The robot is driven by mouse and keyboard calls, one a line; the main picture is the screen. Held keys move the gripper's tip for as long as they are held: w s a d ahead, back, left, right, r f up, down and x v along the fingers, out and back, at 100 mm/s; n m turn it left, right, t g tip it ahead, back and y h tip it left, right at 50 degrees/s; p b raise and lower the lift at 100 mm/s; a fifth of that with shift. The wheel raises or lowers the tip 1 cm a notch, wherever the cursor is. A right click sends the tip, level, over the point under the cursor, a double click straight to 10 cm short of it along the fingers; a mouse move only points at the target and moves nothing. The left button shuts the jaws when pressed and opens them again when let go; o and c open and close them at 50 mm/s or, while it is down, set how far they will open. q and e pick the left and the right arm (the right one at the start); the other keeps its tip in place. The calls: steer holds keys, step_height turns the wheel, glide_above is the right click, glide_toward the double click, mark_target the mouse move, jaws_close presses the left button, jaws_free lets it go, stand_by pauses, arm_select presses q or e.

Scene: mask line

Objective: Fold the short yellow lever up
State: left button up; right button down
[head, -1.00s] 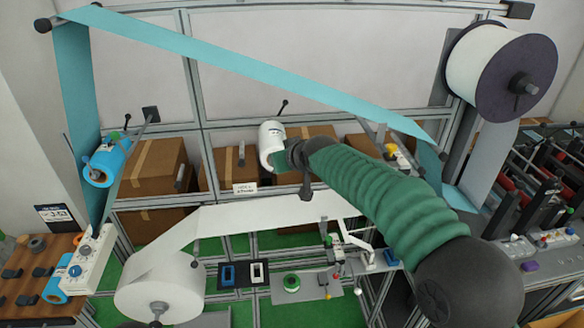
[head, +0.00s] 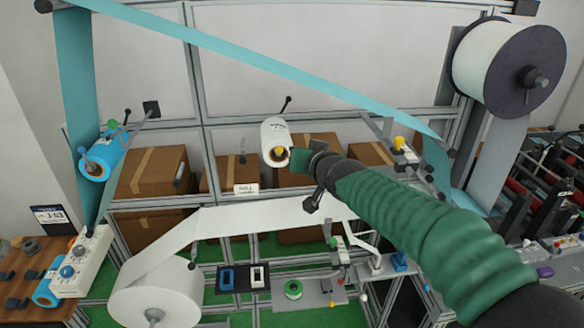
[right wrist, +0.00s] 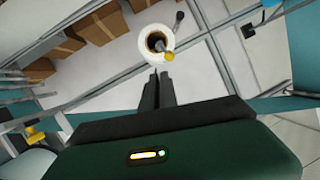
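A white roll (head: 273,133) is mounted on the frame in the middle of the head view. A short yellow-tipped lever (head: 280,152) shows at its near end. In the right wrist view the roll (right wrist: 155,38) faces me end-on, and the yellow tip (right wrist: 169,57) sits at its lower right edge. My right gripper (head: 296,160) is just right of the yellow tip in the head view. In the right wrist view its dark fingers (right wrist: 158,78) lie close together below the tip, with nothing seen between them. My left gripper is not in view.
Another yellow knob (head: 399,142) stands on a bracket to the right, beyond my arm. A blue roll (head: 103,156) hangs at left. A white web (head: 260,214) runs below my gripper. Cardboard boxes (head: 155,172) stand behind the frame.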

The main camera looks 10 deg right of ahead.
mark_target(279, 152)
step_height(279, 152, down, 9)
steer(key=w+d+m+t+b, duration=0.1)
steer(key=w+m+t+b, duration=0.1)
steer(key=m+t+b, duration=0.25)
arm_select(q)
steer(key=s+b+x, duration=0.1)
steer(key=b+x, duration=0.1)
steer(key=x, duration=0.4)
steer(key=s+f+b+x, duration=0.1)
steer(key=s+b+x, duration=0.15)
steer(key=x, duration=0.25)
arm_select(e)
steer(key=s+d+f+m+t+y, duration=0.2)
steer(key=s+f+m+t, duration=0.3)
steer(key=m, duration=0.4)
arm_select(q)
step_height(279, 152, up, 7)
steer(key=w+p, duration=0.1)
steer(key=p, duration=0.5)
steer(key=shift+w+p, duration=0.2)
steer(key=shift+p, duration=0.1)
arm_select(e)
steer(key=w+a+r, duration=0.5)
steer(key=w+r, duration=0.3)
steer(key=shift+w, duration=0.15)
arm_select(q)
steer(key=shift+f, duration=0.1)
arm_select(e)
steer(key=shift+t, duration=0.25)
steer(key=shift+r, duration=0.1)
